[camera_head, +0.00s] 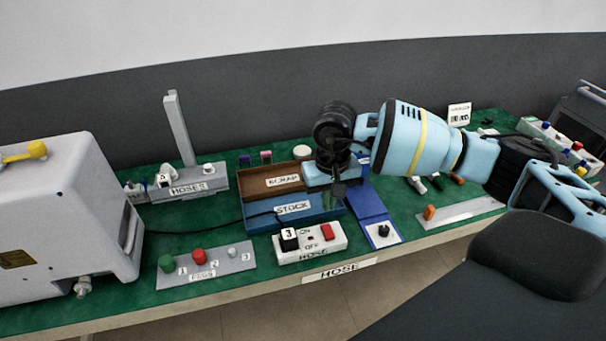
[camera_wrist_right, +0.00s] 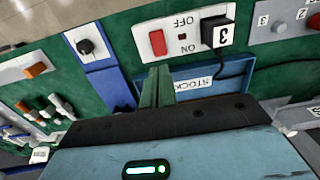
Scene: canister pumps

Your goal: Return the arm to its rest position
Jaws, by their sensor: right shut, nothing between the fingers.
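My right arm, light blue with a yellow band, reaches in from the right in the head view. My right gripper (camera_head: 338,192) points down above the right end of the blue STOCK tray (camera_head: 318,222). In the right wrist view the greenish fingers of my right gripper (camera_wrist_right: 157,84) are together, with nothing between them. The STOCK tray (camera_wrist_right: 240,76) shows upside down just past the fingertips. Whether the fingertips touch the tray cannot be told. My left gripper is not in view.
A brown SCRAP tray (camera_head: 258,188) lies behind the STOCK tray. A white switch box (camera_head: 325,243) with a black plug 3 stands in front. A blue panel with a black knob (camera_head: 384,230) is to the right. A PEGS strip (camera_head: 207,266), HOSES stand (camera_head: 190,183) and grey machine (camera_head: 65,215) stand left.

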